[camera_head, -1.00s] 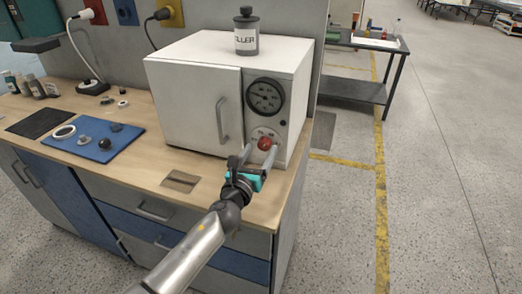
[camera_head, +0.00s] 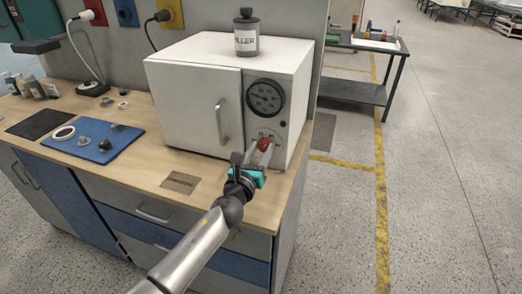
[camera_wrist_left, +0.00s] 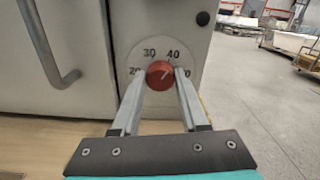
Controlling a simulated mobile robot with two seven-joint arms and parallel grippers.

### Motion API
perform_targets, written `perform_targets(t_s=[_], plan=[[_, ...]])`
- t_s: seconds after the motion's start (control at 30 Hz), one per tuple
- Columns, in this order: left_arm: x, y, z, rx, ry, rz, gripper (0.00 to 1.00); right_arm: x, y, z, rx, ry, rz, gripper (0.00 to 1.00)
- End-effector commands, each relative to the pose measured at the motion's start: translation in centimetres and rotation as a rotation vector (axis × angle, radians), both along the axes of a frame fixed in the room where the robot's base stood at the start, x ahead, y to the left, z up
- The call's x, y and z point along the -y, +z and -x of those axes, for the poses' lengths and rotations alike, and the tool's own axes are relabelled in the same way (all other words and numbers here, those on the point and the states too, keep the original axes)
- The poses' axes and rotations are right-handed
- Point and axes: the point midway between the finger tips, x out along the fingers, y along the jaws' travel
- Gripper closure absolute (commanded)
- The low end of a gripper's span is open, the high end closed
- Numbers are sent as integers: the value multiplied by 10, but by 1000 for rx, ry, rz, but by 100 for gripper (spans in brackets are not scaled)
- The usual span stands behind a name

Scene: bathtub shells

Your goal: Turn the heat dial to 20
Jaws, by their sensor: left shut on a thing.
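The heat dial is a red round knob (camera_head: 264,144) low on the right front of a white oven-like box (camera_head: 195,105). In the left wrist view the heat dial (camera_wrist_left: 160,74) sits on a pale round plate marked 20, 30, 40, with a partly covered number at right. A faint light mark on the knob seems to point to the upper right, towards 40. My left gripper (camera_head: 261,150) is shut on the knob, one finger on each side. The fingers cover part of the scale near 20 and at the far right. My right gripper is not in view.
A round pressure-type gauge (camera_head: 265,98) is above the dial. A door handle (camera_head: 222,120) is to its left. A labelled canister (camera_head: 246,33) stands on top. A blue mat (camera_head: 127,141) with small parts lies left on the wooden bench. Floor is free at right.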

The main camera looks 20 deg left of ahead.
Motion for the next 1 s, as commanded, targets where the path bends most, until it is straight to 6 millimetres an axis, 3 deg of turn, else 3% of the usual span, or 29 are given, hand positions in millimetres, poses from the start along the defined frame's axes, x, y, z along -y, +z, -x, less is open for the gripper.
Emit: perform_targets(t_s=[0.2, 0.67, 1.0], plan=[[0, 0, 0, 0, 0, -1, 100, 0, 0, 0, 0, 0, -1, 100], [0, 0, 0, -2, -1, 74, 100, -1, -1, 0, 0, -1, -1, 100], [-1, -1, 0, -11, 0, 338, 100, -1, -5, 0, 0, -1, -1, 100]])
